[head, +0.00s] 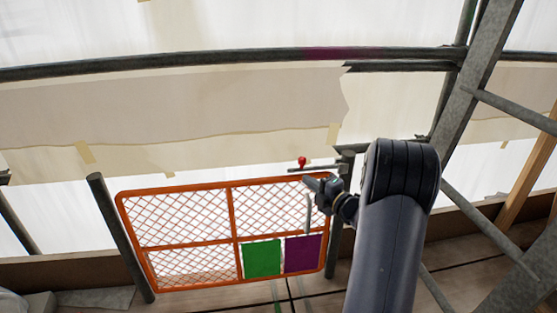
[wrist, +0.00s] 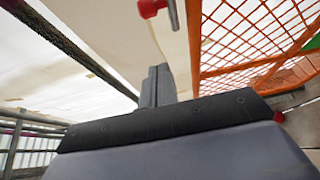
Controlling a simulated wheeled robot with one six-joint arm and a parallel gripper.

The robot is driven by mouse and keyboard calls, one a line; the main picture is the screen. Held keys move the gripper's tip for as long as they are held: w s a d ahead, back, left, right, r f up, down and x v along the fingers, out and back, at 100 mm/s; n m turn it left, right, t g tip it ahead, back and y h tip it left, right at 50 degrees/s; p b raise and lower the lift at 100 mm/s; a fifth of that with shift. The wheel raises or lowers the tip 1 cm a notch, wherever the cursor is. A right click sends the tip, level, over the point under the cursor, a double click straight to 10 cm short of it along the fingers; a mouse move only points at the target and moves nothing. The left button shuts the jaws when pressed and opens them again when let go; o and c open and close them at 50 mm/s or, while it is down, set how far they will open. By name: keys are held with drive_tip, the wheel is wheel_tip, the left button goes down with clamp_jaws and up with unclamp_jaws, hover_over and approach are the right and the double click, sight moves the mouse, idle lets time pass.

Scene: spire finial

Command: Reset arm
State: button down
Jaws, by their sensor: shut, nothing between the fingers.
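My gripper (head: 314,184) shows in the head view at the end of my dark arm, in front of the upper right part of an orange mesh gate. In the wrist view my gripper (wrist: 157,86) points up the middle of the picture, with its fingers together and nothing between them. A red knob (head: 302,162) on a thin bar is just above the gripper in the head view. The red knob (wrist: 150,7) also shows at the top of the wrist view, apart from the fingertips.
The orange mesh gate (head: 232,210) carries a green panel (head: 262,258) and a purple panel (head: 303,254). Dark posts (head: 120,236) stand beside it. A thick grey diagonal beam (head: 476,85) and thinner tubes are at the right. Pale sheeting hangs behind.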

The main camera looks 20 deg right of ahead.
sight(301, 166)
idle(0.3)
drive_tip(key=b+x, duration=0.2)
drive_tip(key=x, duration=0.7)
drive_tip(key=shift+w+a+f, duration=0.1)
drive_tip(key=shift+f, duration=0.05)
drive_tip(key=shift+w+d+p, duration=0.15)
drive_tip(key=shift+d+p, duration=0.25)
drive_tip(key=shift+d, duration=0.6)
drive_tip(key=shift+w+d+p, duration=0.15)
drive_tip(key=shift+d+p, duration=0.2)
drive_tip(key=shift+d, duration=0.65)
